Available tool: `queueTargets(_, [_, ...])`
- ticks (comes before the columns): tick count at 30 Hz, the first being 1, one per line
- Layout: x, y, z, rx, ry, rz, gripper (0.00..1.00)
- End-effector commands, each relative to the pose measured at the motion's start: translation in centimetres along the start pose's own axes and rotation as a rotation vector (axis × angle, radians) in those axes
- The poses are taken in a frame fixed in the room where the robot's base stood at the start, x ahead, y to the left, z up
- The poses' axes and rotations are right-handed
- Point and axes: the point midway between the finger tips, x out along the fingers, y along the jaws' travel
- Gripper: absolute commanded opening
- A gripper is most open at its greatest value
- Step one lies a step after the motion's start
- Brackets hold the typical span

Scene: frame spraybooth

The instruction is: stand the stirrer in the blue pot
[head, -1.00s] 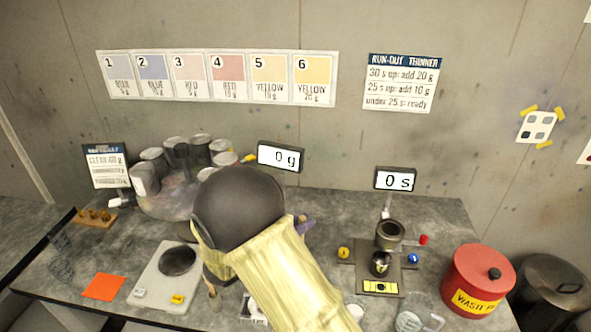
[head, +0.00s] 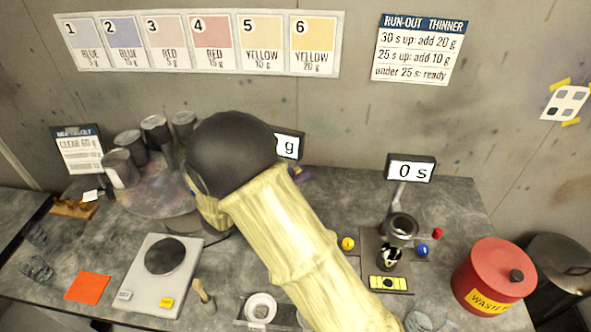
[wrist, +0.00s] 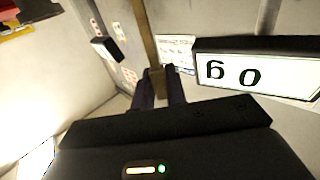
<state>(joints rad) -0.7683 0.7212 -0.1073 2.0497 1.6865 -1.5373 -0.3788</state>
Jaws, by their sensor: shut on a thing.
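A brown wooden strip, which looks like the stirrer (wrist: 149,38), stands between the two dark fingers of my gripper (wrist: 160,88) in the wrist view. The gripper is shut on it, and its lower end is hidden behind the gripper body. In the head view my black wrist and yellow sleeve cover the gripper and the stirrer. Several grey pots (head: 122,166) stand at the back left of the bench. I cannot tell which is the blue pot; some of that group is behind my arm.
A white scale (head: 148,292) with a dark round plate is at the front left, beside an orange cloth (head: 88,287). A small brush (head: 202,290) stands near it. The scale display (head: 289,146) is partly covered by my wrist. A red waste bin (head: 492,272) is at the right.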

Motion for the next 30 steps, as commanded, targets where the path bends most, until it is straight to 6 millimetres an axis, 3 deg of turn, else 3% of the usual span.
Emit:
queueTargets(11, [0.0, 0.0, 0.7, 0.000, 0.000, 0.001, 0.00])
queueTargets(30, [0.1, 0.0, 6.7, -0.001, 0.000, 0.001, 0.00])
